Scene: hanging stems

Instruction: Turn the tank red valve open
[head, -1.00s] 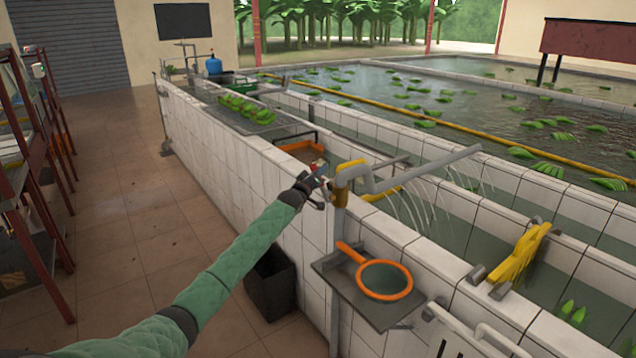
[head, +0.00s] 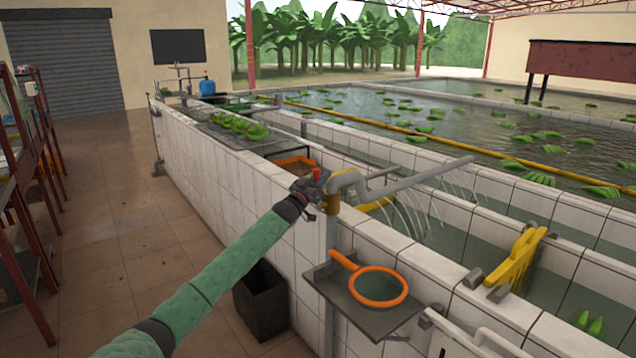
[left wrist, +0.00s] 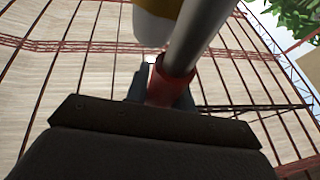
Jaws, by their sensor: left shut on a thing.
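The tank's grey pipe (head: 415,182) with a yellow fitting (head: 332,203) stands at the near tank wall. The red valve handle (head: 319,175) is a small red piece at the left of the pipe's bend. My left gripper (head: 313,189) is at that handle, shut on it. In the left wrist view the red handle (left wrist: 160,88) lies between the fingers, beside a grey rod (left wrist: 187,38) and a yellow and white part (left wrist: 155,22). The fingertips are partly hidden there. Thin water streams fall from the pipe. My right gripper is not in view.
An orange-rimmed net (head: 378,287) lies on a dark shelf (head: 340,303) below the pipe. A black bin (head: 262,290) stands at the wall's foot. Green bunches (head: 238,127) lie on a rack on the wall. The tiled floor (head: 120,240) at left is clear.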

